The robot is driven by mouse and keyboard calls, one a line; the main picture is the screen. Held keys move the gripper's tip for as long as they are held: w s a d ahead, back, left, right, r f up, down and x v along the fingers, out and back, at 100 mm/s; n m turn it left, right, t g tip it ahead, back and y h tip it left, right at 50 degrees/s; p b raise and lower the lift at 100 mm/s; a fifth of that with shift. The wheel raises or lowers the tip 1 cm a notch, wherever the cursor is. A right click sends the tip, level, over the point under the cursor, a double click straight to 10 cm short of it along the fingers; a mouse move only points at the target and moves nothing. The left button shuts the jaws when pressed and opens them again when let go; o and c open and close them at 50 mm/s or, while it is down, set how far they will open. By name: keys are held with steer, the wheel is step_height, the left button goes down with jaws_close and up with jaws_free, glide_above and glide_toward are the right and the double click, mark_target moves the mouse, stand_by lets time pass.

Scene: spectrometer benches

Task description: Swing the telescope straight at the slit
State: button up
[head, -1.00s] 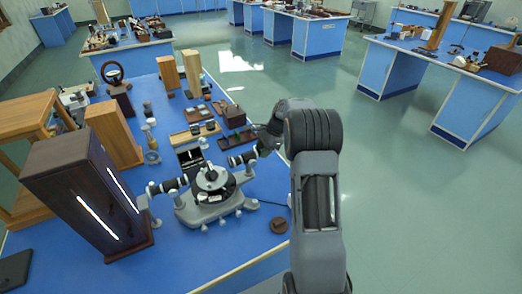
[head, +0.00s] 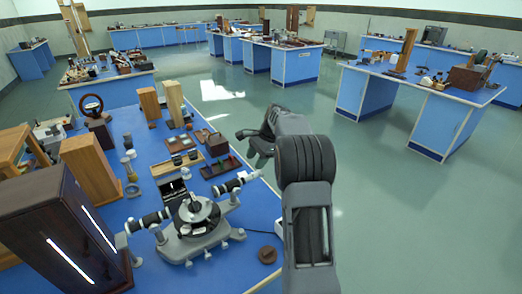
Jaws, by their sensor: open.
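The grey spectrometer (head: 200,236) stands on the blue bench, with a round black table at its centre. One dark tube (head: 150,219) points left toward a dark wooden box (head: 60,225) with bright slits. A second tube (head: 229,187) with a pale barrel points to the upper right. I cannot tell surely which tube is the telescope, and the slit itself is too small to see. My gripper (head: 249,146) is open and empty. It appears above and beyond the second tube's outer end, apart from it in the picture.
Wooden blocks (head: 150,103), a tray of small parts (head: 221,167) and a tan rack (head: 178,162) stand behind the spectrometer. A brown disc (head: 267,255) lies near the bench's right edge. Open floor (head: 370,220) lies to the right.

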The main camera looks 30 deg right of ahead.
steer(key=shift+v, duration=2.55)
steer(key=s+f+n+h, duration=0.2)
steer(key=s+f+n, duration=0.2)
steer(key=f+n, duration=0.1)
steer(key=s+a+r+n+t+h, duration=0.1)
steer(key=s+a+r+n, duration=0.1)
steer(key=s+a+n, duration=0.4)
steer(key=s+a+r+n+t+h, duration=0.1)
steer(key=s+a+n, duration=0.4)
steer(key=s+a, duration=0.7)
steer(key=s+r, duration=0.1)
steer(key=s, duration=0.2)
steer(key=shift+n+t+h, duration=0.3)
steer(key=shift+n+t, duration=0.1)
